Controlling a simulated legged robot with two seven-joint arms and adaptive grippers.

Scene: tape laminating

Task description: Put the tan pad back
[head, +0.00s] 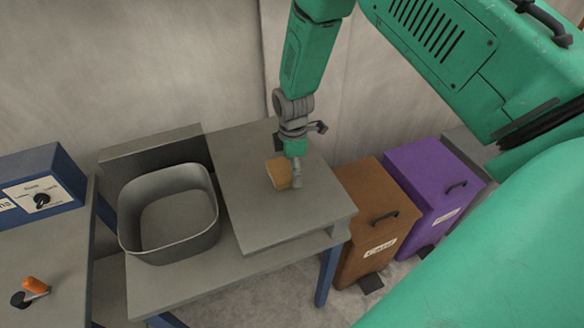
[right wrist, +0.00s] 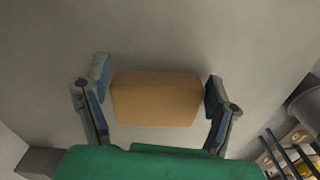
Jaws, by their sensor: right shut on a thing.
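The tan pad (head: 279,172) is at the raised grey board on the bench in the head view. It also shows in the right wrist view (right wrist: 156,99), between the two fingers against a plain grey surface. My right gripper (head: 294,178) points down from above and is shut on the pad, one finger at each end. I cannot tell whether the pad touches the board or hangs just above it. My left gripper is out of view.
A deep grey bin (head: 168,250) stands left of the raised board (head: 320,208). A brown bin (head: 362,190) and a purple bin (head: 425,170) stand on the floor at right. At left are a blue control box (head: 68,178) and an orange-handled item (head: 35,286).

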